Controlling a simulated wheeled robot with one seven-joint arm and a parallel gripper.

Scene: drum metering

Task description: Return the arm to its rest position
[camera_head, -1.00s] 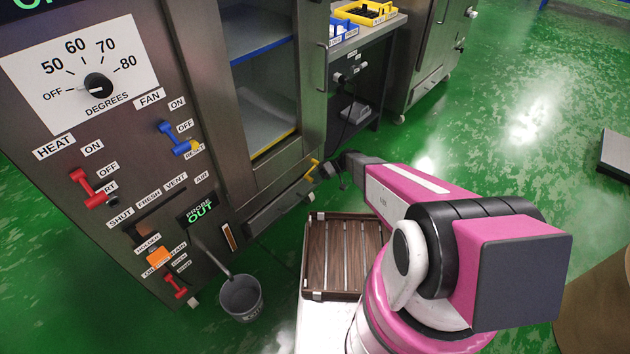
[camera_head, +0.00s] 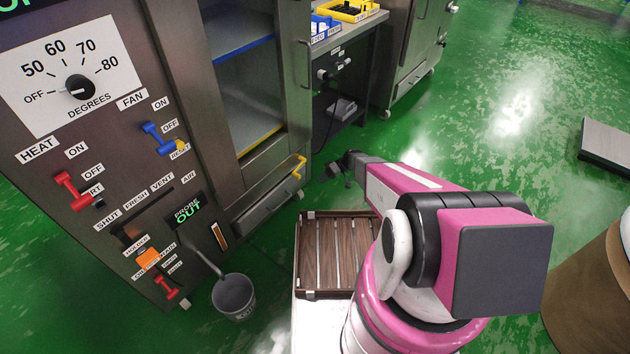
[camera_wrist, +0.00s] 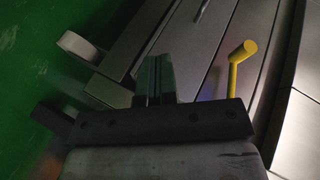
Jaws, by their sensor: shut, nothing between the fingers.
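My arm, pink and black, reaches from the lower right of the head view toward the cabinet. My gripper (camera_head: 338,168) is at its far end, small in that view, in the gap right of the cabinet's lower drawer. In the wrist view my gripper (camera_wrist: 154,78) shows its two dark fingers pressed together, with nothing between them. A yellow handle (camera_head: 299,166) on the cabinet front is just left of the gripper and apart from it. The yellow handle (camera_wrist: 237,68) also shows right of the fingers in the wrist view.
A brown slatted tray (camera_head: 302,262) lies below my arm. A grey bucket (camera_head: 233,296) stands on the green floor by the control panel (camera_head: 75,150). The tall cabinet is open on its shelves (camera_head: 245,95). A brown drum (camera_head: 590,295) stands at the right.

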